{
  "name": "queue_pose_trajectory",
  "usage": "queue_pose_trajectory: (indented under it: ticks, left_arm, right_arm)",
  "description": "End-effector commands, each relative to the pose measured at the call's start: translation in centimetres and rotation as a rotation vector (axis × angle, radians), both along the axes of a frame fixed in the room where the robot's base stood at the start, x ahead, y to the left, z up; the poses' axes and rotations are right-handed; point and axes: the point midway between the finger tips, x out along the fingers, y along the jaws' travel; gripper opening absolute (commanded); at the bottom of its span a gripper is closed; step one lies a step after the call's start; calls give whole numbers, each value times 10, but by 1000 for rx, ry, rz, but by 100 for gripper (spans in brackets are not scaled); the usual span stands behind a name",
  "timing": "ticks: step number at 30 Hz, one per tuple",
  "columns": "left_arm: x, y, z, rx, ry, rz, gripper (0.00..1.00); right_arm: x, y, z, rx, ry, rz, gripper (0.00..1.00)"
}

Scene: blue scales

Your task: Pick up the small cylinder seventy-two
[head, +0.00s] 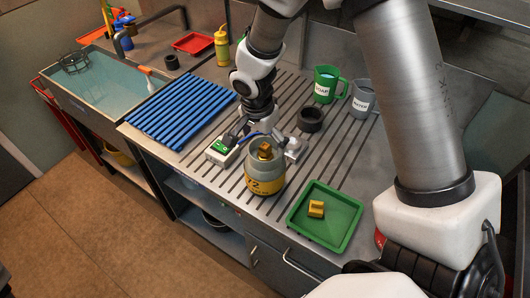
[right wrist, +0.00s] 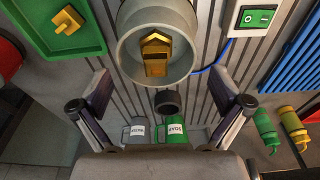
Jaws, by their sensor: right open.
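The small cylinder seventy-two (head: 264,184) is a grey-green gas bottle with a yellow-orange band marked "72" and a brass valve on top. It stands upright on the grooved counter near the front edge. In the right wrist view the cylinder (right wrist: 135,55) shows from above, its brass valve inside the collar. My left gripper is not seen.
A white switch box (head: 221,150) with a blue cable sits left of the cylinder. A green tray (head: 346,234) with a yellow block (head: 316,208) lies right. A dark ring (head: 310,120), green mug (head: 326,84) and grey mug (head: 362,98) stand behind. A blue rack (head: 180,108) lies left.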

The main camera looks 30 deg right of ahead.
Motion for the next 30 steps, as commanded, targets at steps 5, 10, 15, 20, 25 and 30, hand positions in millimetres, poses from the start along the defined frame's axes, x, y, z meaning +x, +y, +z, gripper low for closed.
queue_pose_trajectory:
  ticks: [5,10,15,20,25,30]
  left_arm:
    - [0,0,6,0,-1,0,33]
    - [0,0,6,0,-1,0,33]
    - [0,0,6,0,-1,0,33]
    - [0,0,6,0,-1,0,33]
    - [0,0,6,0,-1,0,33]
    - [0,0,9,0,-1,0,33]
  right_arm:
    - [-2,-3,-33,1,5,0,100]
    - [-1,-4,-40,2,1,1,100]
    - [-1,-4,-40,2,1,1,79]
    - [-1,-4,-39,2,1,1,22]
    - [-1,-4,-39,2,0,1,17]
    - [0,-4,-36,2,0,1,17]
